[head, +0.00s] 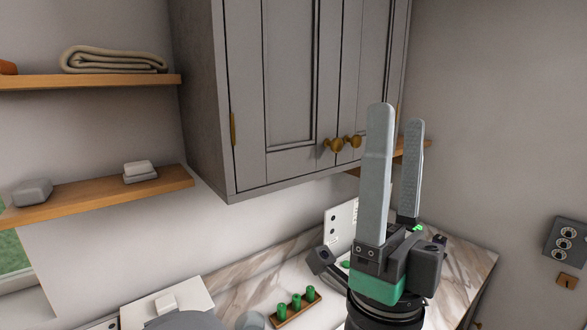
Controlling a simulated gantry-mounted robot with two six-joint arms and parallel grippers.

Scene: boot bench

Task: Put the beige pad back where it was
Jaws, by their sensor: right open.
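I cannot tell for certain which thing is the beige pad. A small off-white block (165,302) lies on a pale flat box or board (196,297) on the counter at the lower left. Another pale block (137,167) rests on a light block on the lower wooden shelf. My right gripper (397,114) points upward in front of the cabinet's right side, its two long grey fingers apart with nothing between them. It is well to the right of both pale blocks and hides part of the counter. My left gripper is not in view.
A grey wall cabinet (290,80) with brass knobs hangs behind my right gripper. A folded beige cloth (112,60) lies on the upper shelf (100,82). A grey block (33,192) sits on the lower shelf (100,197).

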